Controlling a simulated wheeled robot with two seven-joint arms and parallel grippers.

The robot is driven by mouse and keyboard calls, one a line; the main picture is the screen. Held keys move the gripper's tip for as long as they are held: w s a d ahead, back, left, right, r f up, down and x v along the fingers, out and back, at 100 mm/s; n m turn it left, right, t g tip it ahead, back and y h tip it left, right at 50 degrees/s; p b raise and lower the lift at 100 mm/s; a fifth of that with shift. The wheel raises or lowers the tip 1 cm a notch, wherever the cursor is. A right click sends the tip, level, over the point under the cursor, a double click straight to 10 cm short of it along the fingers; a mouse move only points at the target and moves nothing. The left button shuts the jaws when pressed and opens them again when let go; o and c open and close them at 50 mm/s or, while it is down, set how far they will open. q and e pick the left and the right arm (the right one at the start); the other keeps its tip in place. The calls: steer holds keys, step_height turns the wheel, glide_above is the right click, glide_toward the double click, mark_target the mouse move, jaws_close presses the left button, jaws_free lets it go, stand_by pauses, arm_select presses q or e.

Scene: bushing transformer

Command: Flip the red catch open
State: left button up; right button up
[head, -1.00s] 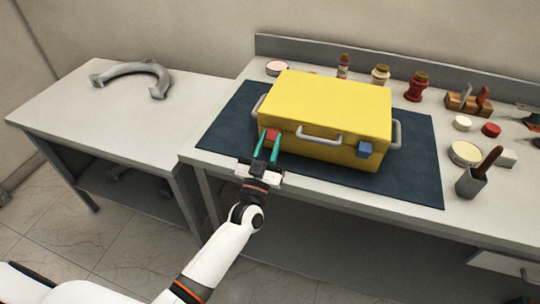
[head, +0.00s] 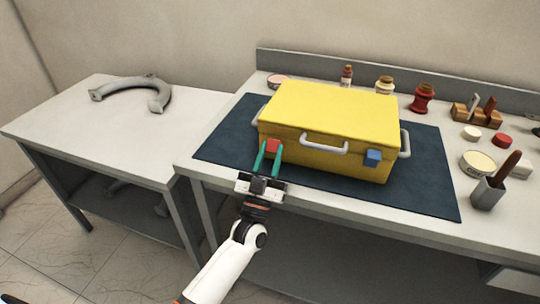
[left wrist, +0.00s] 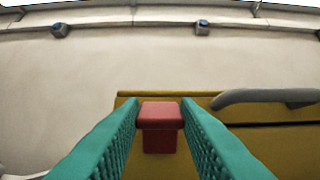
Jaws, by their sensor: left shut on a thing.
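The yellow case (head: 330,110) stands closed on a dark blue mat (head: 225,140) on the bench. The red catch (head: 272,147) is on the left of its front face, and a blue catch (head: 373,157) is on the right. My left gripper (head: 268,156) reaches in from the front with its green fingers on either side of the red catch. In the left wrist view, the red catch (left wrist: 160,117) sits between the two fingertips, which are shut on its sides. Its wide upper part lies near the lid line. My right gripper is not in view.
A grey handle (head: 325,143) juts from the case front between the catches, with further handles on the case sides. Jars, tins and a tool holder (head: 488,192) stand right and behind. A side table (head: 95,125) with a grey curved part is at left.

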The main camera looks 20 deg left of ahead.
arm_select(q)
steer(key=o, duration=1)
steer(key=b+v, duration=0.3)
steer(key=v, duration=0.9)
